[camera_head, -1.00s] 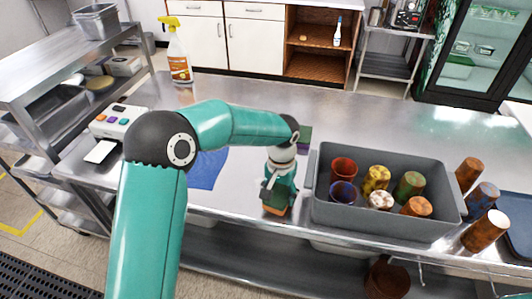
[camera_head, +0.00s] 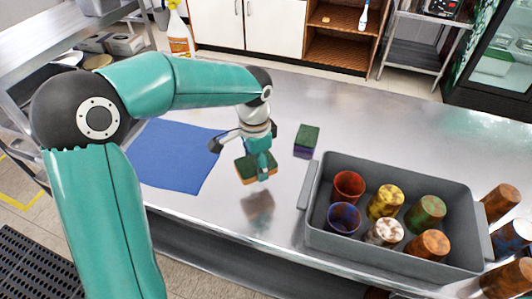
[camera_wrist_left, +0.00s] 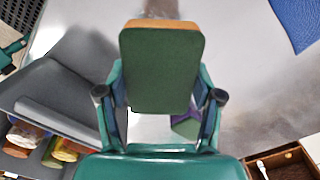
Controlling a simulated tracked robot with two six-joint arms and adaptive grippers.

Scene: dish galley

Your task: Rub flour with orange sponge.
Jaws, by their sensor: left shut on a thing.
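My left gripper (camera_head: 262,160) is shut on the orange sponge (camera_head: 244,172), which has a green top and orange underside. The sponge is over the steel table, right of the blue cloth (camera_head: 178,155); a brownish reflection or smudge lies in front of it. In the left wrist view the sponge (camera_wrist_left: 161,70) fills the space between the fingers (camera_wrist_left: 160,95), its green face toward the camera. I cannot make out the flour clearly. A small teal part at the left wrist view's left edge looks like my right arm (camera_wrist_left: 10,48); its jaws are unclear.
A green and purple sponge (camera_head: 306,140) lies behind and right of the held sponge. A grey bin (camera_head: 330,240) with several coloured cups stands right, with more cups beyond it. A spray bottle (camera_head: 179,38) stands at the back left. The table behind the bin is clear.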

